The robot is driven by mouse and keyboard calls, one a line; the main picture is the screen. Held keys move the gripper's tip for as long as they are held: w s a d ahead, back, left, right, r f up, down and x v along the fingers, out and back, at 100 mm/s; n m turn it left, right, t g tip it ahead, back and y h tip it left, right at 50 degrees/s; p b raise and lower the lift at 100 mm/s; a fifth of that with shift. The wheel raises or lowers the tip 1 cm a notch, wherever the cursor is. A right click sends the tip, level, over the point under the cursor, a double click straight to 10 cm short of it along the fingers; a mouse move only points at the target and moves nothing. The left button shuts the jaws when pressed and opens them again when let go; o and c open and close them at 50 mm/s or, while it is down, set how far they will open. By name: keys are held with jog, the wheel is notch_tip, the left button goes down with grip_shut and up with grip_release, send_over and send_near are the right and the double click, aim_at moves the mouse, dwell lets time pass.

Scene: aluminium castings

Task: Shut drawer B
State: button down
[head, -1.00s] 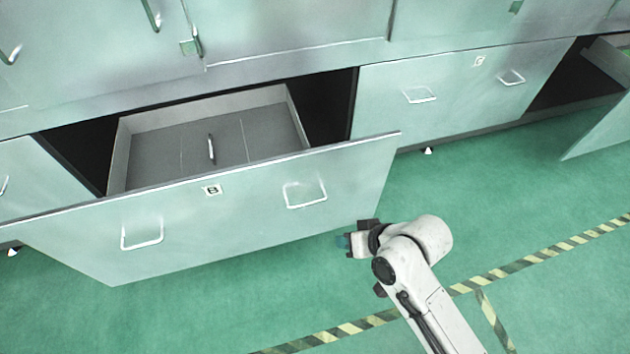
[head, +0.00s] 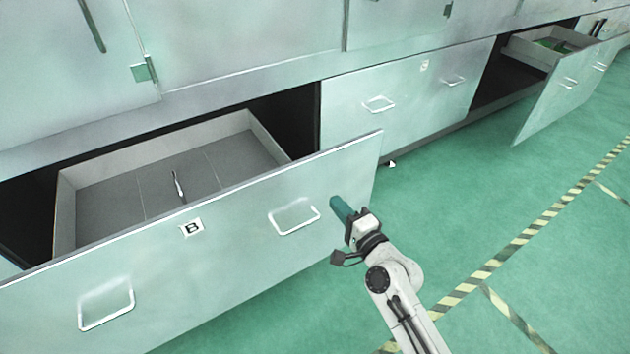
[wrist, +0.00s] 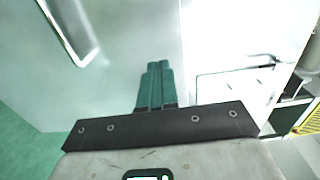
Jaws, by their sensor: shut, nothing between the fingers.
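Drawer B (head: 240,236) is pulled out of the cabinet. Its pale green front carries a white label with a B (head: 191,228), a left handle (head: 106,318) and a right handle (head: 294,232). Inside is a grey tray with a thin pen-like item (head: 178,185). My gripper (head: 339,204) is shut and empty, with its teal fingertips at the right part of the front, right of the right handle. In the wrist view the shut fingers (wrist: 157,80) point at the drawer front (wrist: 130,35), with a handle (wrist: 72,30) at upper left. I cannot tell whether they touch it.
A closed drawer (head: 400,100) sits right of drawer B. Farther right another drawer (head: 565,90) stands open with green contents. The green floor right of my arm is clear, with yellow-black striped tape (head: 520,240).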

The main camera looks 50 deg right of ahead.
aim_at(309, 173)
jog(key=x, duration=1)
jog(key=shift+w+d, duration=0.1)
jog(key=shift+w, duration=0.15)
